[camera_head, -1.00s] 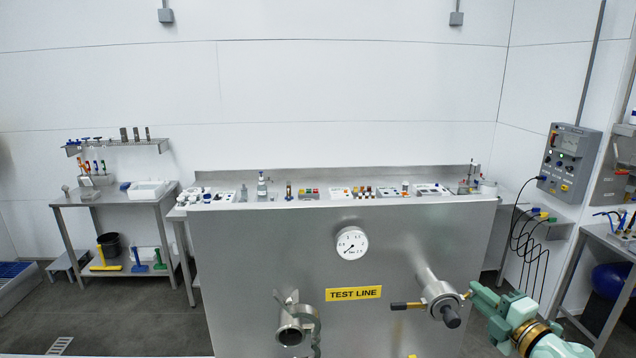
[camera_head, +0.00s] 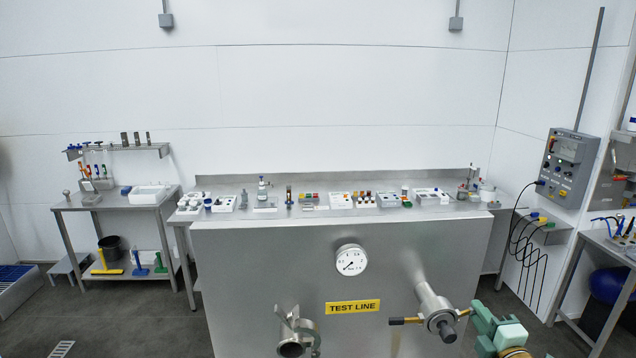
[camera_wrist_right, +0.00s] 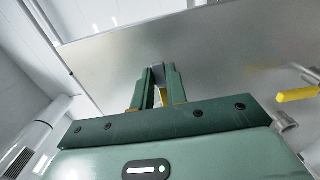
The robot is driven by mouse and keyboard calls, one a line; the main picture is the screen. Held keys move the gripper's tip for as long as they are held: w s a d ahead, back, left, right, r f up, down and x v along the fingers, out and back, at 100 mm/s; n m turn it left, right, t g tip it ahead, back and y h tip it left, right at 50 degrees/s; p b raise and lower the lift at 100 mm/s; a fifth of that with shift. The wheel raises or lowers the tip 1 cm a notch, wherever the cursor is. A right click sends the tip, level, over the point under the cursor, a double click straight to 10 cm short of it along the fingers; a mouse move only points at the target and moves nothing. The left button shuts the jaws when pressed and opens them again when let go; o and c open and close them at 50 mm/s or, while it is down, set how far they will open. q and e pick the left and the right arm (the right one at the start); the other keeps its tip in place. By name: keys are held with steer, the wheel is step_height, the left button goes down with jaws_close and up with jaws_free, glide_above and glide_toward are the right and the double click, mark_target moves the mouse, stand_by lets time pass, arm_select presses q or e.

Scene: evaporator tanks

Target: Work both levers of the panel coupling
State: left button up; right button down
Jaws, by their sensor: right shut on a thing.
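The panel coupling (camera_head: 432,302) sticks out from the steel panel at the lower right of the head view. Its left lever (camera_head: 404,320), with a dark grip and a brass part, points left. Its right lever (camera_head: 464,312) is short and brass-coloured, on the coupling's right side. My right gripper (camera_head: 476,313), green, is shut on the right lever, coming from the lower right. In the right wrist view my right gripper's fingers (camera_wrist_right: 157,83) are close together and hide most of what they hold. My left gripper is not in view.
A pipe clamp fitting (camera_head: 295,335) juts out left of the coupling. A yellow TEST LINE label (camera_head: 352,306) and a round gauge (camera_head: 350,260) are on the panel. In the right wrist view a yellow bar (camera_wrist_right: 297,95) shows at the right.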

steer(key=shift+s+a+m+h, duration=0.1)
steer(key=shift+s+m+h, duration=0.1)
steer(key=shift+m+h, duration=0.4)
steer(key=shift+s+m+h, duration=0.2)
steer(key=shift+m+h, duration=0.1)
steer(key=shift+h, duration=0.6)
steer(key=c, duration=1.3)
jaws_free()
